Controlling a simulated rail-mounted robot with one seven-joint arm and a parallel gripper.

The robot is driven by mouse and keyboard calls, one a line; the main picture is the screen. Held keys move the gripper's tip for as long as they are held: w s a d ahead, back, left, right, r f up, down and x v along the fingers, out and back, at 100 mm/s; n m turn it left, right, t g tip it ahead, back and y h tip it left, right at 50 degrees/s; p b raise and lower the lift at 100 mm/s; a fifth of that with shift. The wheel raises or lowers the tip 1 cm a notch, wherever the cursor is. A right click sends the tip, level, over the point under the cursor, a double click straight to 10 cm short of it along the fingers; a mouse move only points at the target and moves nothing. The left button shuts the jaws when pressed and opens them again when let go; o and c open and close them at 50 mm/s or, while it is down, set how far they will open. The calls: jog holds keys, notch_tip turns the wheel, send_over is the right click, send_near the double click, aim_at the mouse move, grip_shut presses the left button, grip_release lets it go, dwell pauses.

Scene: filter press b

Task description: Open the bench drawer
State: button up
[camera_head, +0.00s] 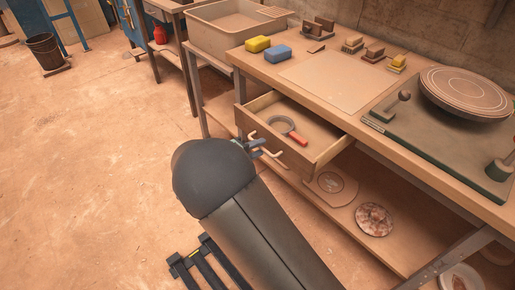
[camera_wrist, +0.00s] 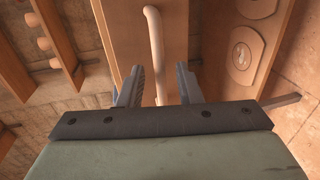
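The bench drawer (camera_head: 298,160) is pulled out from under the bench top in the head view, with its inside showing. A magnifying glass with a red handle (camera_head: 290,131) lies in it. The drawer has a pale bar handle (camera_head: 275,153) on its front. My gripper (camera_head: 257,147) is at this handle, partly hidden behind my dark arm. In the wrist view, the handle (camera_wrist: 157,50) runs between the two fingers of my gripper (camera_wrist: 158,74), with a gap on each side. The drawer front (camera_wrist: 118,35) shows behind it.
The bench top (camera_head: 345,48) holds a yellow block (camera_head: 257,44), a blue block (camera_head: 277,54), small wooden pieces and a round plate (camera_head: 468,92) on a dark board. A lower shelf (camera_head: 335,205) holds round discs.

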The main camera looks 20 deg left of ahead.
jog(key=v, duration=1.7)
jog(key=shift+w+d+r, duration=0.1)
jog(key=shift+w, duration=0.05)
jog(key=w+d+r+m+g+p, duration=0.1)
jog(key=d+r+m+g+p, duration=0.2)
jog(key=d, duration=0.6)
jog(key=w+d+r+m+g+h+p, duration=0.1)
jog(key=w+d+r+g, duration=0.2)
jog(key=d, duration=0.6)
jog(key=d+r+m+g+p, duration=0.15)
jog(key=d+r+g, duration=0.3)
jog(key=d, duration=0.45)
jog(key=s+d+r+m+g+y+p, duration=0.1)
jog(key=s+d+r+m+y+p, duration=0.2)
jog(key=s+d, duration=0.4)
jog(key=s+d+r+m+g+y+p, duration=0.2)
jog(key=s+d+r+m+y+p, duration=0.1)
jog(key=s+d+y, duration=0.2)
jog(key=s+d, duration=0.2)
jog(key=d, duration=0.2)
jog(key=shift+s+y, duration=0.2)
jog(key=shift+y, duration=0.1)
